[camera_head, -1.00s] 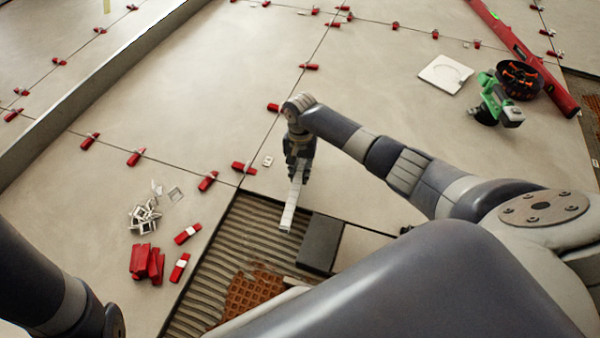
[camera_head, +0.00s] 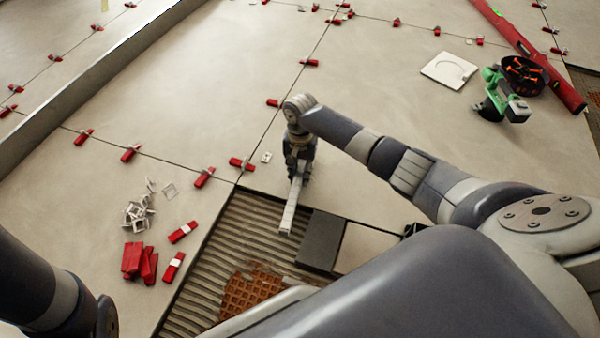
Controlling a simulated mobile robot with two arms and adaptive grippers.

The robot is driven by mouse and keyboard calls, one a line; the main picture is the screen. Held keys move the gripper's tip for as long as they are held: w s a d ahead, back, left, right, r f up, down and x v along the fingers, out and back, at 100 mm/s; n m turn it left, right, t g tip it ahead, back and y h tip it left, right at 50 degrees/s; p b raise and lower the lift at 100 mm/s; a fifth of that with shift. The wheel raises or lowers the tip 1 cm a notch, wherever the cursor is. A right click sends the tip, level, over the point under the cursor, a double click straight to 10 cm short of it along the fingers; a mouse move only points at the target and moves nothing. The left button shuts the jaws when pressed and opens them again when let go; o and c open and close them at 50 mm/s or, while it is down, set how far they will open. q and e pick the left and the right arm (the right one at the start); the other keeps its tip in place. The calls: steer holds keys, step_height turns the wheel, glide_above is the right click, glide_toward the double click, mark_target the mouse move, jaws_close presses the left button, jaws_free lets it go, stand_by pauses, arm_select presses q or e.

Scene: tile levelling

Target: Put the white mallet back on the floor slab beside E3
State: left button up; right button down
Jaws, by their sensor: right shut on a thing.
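My right gripper (camera_head: 298,172) is shut on a long pale bar, the visible part of the white mallet (camera_head: 290,208). The mallet slants down from the fingers over the edge of the ribbed adhesive bed, its lower end near a dark grey block (camera_head: 320,240). I cannot tell its head from its handle, or whether it touches anything below. The pale floor slab (camera_head: 370,120) spreads beyond and to the right of the gripper. No E3 label is readable. My left arm shows at the lower left, but its gripper is out of view.
Red wedges (camera_head: 140,262) and white clips (camera_head: 136,213) lie on the left slab. More red wedges line the joints. A white square plate (camera_head: 449,71), a green tool (camera_head: 500,95), a dark bowl (camera_head: 523,75) and a red level (camera_head: 530,55) are at the upper right.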

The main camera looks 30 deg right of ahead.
steer(key=shift+f, duration=0.6)
steer(key=c, duration=1.4)
jaws_free()
